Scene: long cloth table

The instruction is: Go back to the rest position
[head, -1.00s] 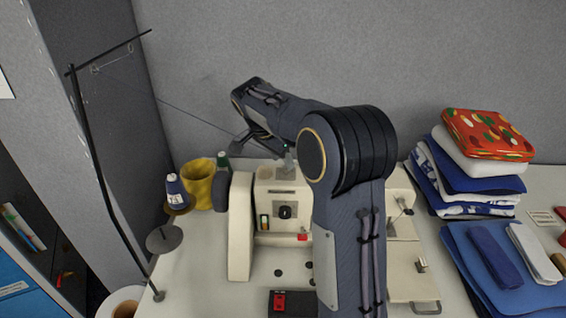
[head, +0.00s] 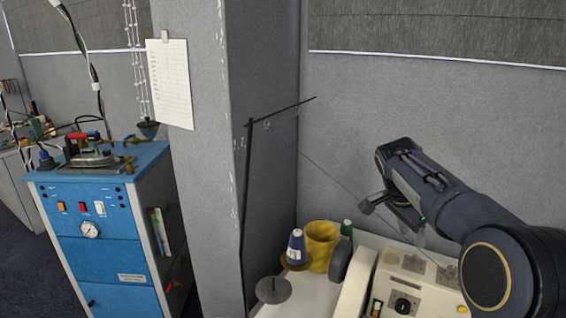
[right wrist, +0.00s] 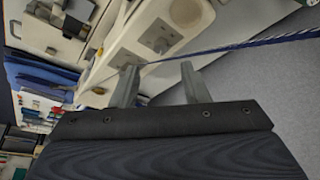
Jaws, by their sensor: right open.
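My right arm reaches in from the right in the head view. My right gripper (head: 396,215) hangs above the back of the cream sewing machine (head: 418,276), near the thread line. In the right wrist view its two fingers (right wrist: 158,85) stand apart with nothing held between them. The sewing machine's cream body (right wrist: 150,38) lies beyond the fingers there, and a blue thread (right wrist: 250,43) runs past them. My left gripper is not in view.
A blue thread cone (head: 296,247), a yellow spool (head: 321,246) and a thin black thread stand (head: 246,200) are beside the machine. A grey pillar (head: 205,140) rises behind them. A blue ironing station (head: 110,230) with an iron (head: 95,158) stands at left.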

